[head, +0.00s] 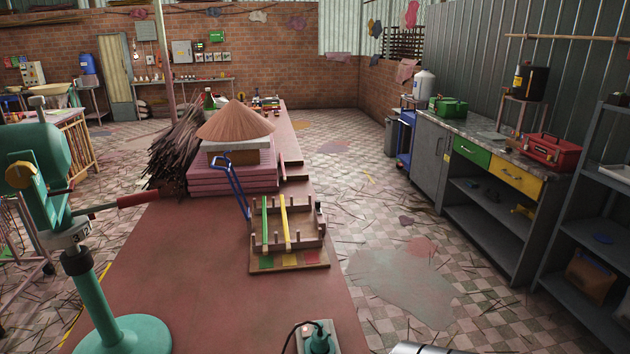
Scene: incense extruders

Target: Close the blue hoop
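The blue hoop (236,189) is a blue bar frame on the left side of a wooden rack (290,259) on the red table. It stands raised and tilted, its upper end leaning back to the left in front of the pink stack. Beside it, a green hoop (265,224) and a yellow hoop (285,222) lie low along the rack between wooden pegs. Green, yellow and red squares mark the rack's front edge. Neither gripper shows; only a grey metallic piece, perhaps of my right arm, shows at the bottom edge.
A teal machine (108,330) with a red handle stands at the table's left. A straw hat (234,121) tops the pink stack (233,179), beside a bundle of dark sticks (180,150). A small teal device (319,338) sits at the near edge. Floor right of the table is open.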

